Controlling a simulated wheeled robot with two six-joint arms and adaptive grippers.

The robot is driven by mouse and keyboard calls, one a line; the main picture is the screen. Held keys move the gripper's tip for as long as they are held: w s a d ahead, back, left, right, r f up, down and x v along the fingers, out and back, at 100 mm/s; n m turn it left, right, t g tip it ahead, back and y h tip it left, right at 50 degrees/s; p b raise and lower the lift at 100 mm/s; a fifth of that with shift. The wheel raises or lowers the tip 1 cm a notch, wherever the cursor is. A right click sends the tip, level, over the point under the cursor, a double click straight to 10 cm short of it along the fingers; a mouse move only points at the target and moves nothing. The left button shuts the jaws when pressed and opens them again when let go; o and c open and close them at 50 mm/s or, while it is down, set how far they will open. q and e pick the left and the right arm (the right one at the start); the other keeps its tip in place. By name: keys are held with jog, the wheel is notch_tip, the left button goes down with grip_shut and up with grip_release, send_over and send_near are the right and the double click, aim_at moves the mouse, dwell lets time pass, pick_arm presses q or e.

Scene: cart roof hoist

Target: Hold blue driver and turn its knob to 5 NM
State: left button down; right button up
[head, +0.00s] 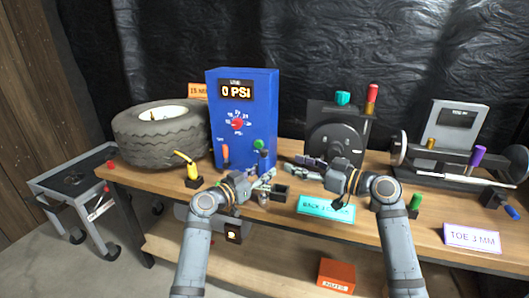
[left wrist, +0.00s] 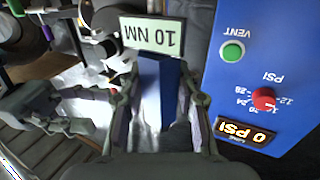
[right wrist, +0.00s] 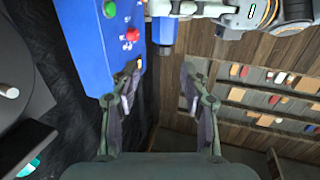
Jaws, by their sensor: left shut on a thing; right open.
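My left gripper (head: 268,180) is shut on the blue driver (head: 263,159) and holds it upright in front of the blue PSI box. In the left wrist view the blue driver (left wrist: 156,82) lies between the fingers, and its label plate (left wrist: 152,36) reads 10 NM upside down. My right gripper (head: 297,169) is open and empty, to the right of the driver. In the right wrist view the driver (right wrist: 164,32) shows above and between the spread fingers (right wrist: 160,82), apart from them. I cannot make out its knob clearly.
The blue box (head: 243,115) reads 0 PSI and stands close behind both grippers. A tire (head: 140,145) and a yellow-handled tool (head: 193,173) are to the left. A small dark holder (head: 281,191) and a teal sign (head: 326,206) are at the wooden bench's front.

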aim_at(267, 153)
jog(key=x, duration=0.7)
jog(key=r+x, duration=0.1)
jog(key=x, duration=0.3)
jog(key=shift+s+a+r, duration=0.1)
jog(key=shift+s+a, duration=0.05)
jog(key=shift+a, duration=0.3)
grip_shut()
